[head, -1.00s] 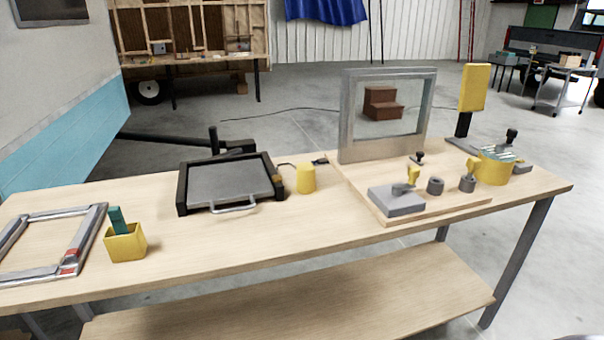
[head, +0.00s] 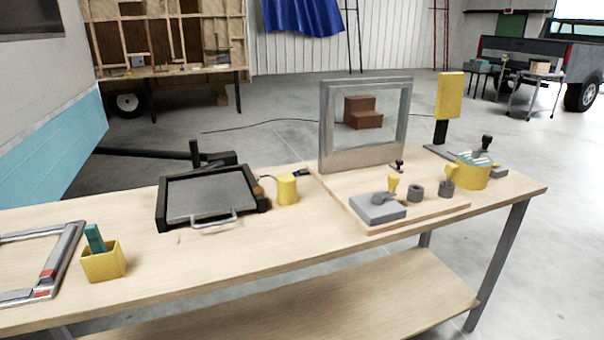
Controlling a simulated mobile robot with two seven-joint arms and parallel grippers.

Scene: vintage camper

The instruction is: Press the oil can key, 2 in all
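I cannot make out a key marked with an oil can in the head view. A yellow panel (head: 450,96) stands on a dark post at the right rear of the bench, and no markings on it can be read. A yellow cylinder (head: 287,189) stands right of the dark tray-like device, with a dark thin part beside its top. Neither gripper is in view.
The wooden bench (head: 300,239) runs across the view. A dark device with a grey plate and handle (head: 207,196), a yellow box (head: 102,264) with a teal item, a metal frame (head: 60,262), an upright framed pane (head: 327,122) and a yellow tub (head: 471,175) stand on it. The front strip is clear.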

